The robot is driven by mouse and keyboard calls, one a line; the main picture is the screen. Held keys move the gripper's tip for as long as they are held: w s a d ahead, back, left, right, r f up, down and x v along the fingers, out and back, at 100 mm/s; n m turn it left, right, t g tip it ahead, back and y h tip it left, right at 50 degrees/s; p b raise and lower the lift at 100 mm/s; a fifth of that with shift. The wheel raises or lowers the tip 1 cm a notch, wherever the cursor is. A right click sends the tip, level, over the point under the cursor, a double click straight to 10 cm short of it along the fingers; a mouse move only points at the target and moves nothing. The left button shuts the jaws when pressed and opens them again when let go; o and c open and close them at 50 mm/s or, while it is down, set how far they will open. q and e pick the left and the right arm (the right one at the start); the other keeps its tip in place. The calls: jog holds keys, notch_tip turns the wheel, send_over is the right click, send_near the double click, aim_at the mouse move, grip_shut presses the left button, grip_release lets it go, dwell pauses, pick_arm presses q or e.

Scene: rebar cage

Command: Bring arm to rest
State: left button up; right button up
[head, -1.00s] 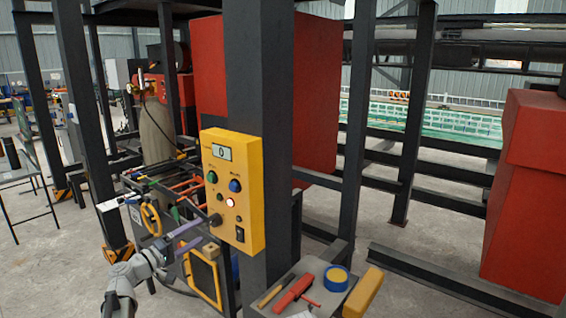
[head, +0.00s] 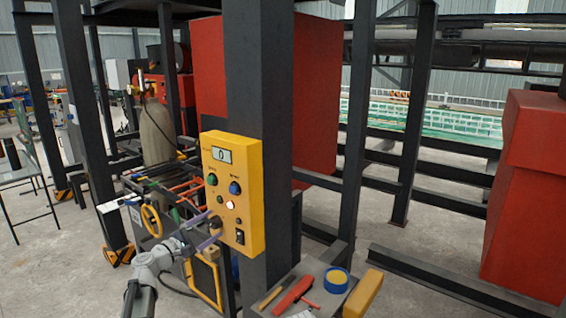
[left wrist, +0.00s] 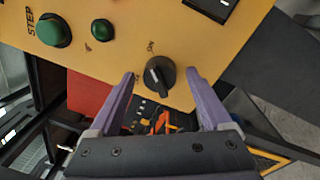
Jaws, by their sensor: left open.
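My left gripper (head: 207,234) is at the lower left of the yellow control box (head: 250,190) in the head view. In the left wrist view its two purple fingers (left wrist: 160,78) are open, one on each side of a black rotary knob (left wrist: 159,76) marked ON. Gaps show between the knob and both fingers, and I cannot tell how far the fingertips are from the panel. A large green STEP button (left wrist: 53,30) and a smaller green button (left wrist: 102,29) are on the same panel. My right gripper is not in view.
The box is on a dark steel column (head: 262,80). A small shelf (head: 290,290) below carries a red tool (head: 292,296) and a blue-and-yellow roll (head: 336,279). A rack with coloured-handled tools and a yellow ring (head: 151,220) stand left of the box.

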pick_arm(q)
jog(key=n, duration=0.5)
jog(key=n+y+p, duration=0.1)
jog(key=n, duration=0.4)
jog(key=shift+s, duration=0.1)
dwell(0.4)
